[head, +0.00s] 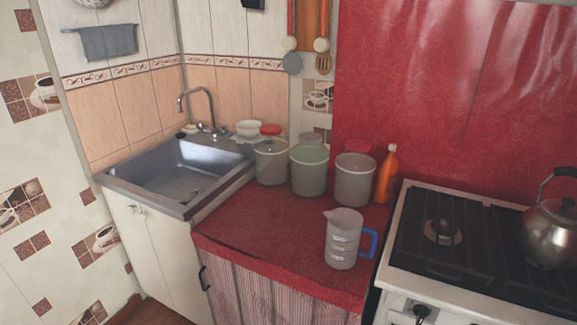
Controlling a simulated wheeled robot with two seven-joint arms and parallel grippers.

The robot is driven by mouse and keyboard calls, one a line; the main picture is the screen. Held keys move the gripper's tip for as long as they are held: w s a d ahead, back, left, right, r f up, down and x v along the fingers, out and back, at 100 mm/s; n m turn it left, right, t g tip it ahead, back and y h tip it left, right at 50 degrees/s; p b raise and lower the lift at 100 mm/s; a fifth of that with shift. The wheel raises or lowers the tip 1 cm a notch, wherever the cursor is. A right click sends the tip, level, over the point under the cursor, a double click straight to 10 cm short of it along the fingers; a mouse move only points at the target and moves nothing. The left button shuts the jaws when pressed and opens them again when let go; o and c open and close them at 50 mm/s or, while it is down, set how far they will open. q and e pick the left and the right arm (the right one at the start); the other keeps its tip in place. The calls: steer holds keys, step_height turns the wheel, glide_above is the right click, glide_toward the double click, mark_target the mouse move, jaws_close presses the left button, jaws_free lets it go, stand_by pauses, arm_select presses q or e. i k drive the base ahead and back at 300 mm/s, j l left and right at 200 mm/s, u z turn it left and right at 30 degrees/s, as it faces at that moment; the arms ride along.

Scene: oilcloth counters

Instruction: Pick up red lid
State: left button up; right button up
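A bright red lid (270,130) shows on or just behind the top of the left clear canister (271,165); I cannot tell if it is seated on it. A darker red lid (357,146) shows at the top of the right clear canister (354,182), low in contrast against the red wall covering. The middle canister (309,175) has a greyish lid (311,139) at its top. The canisters stand upright in a row on the red oilcloth counter (262,222). Neither of my grippers is in view.
A measuring jug (342,240) with a blue handle stands at the counter's front right. An orange bottle (386,175) stands beside the right canister. A metal sink (180,172) is left, a stove (455,240) with a kettle (551,232) right. The counter's front left is clear.

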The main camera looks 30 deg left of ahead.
mark_target(269, 129)
steer(key=j+z, duration=0.35)
steer(key=z, duration=0.15)
steer(key=j+z, duration=0.45)
steer(key=i+l, duration=0.05)
steer(key=l, duration=0.05)
